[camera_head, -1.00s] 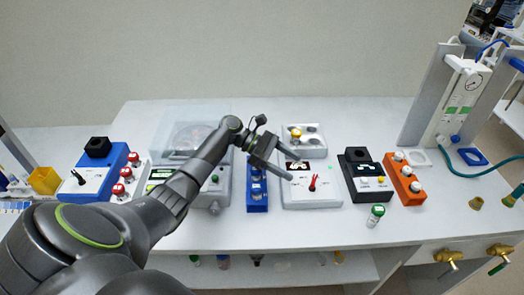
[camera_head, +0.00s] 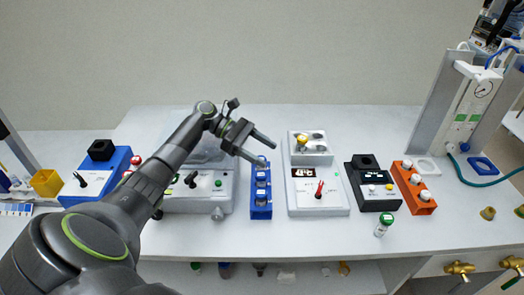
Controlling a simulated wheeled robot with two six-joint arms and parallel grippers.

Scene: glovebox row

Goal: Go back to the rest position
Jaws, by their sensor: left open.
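My left gripper (camera_head: 262,149) is open and empty. It hangs in the air over the middle of the bench, in front of the back wall, with its two fingers pointing right. Its arm comes in from the lower left and hides part of the centrifuge-like device (camera_head: 215,192) and part of the blue device at the left. Below the fingers stands a blue rack (camera_head: 261,210) with several vials or caps in it, apart from the gripper. My right gripper is not in view.
A white device with a red knob (camera_head: 318,192), a black device (camera_head: 373,190), an orange rack (camera_head: 414,188) and a green-capped vial (camera_head: 383,226) stand to the right. A blue device (camera_head: 92,186) and a yellow bin (camera_head: 46,182) stand left. The bench front (camera_head: 310,236) is clear.

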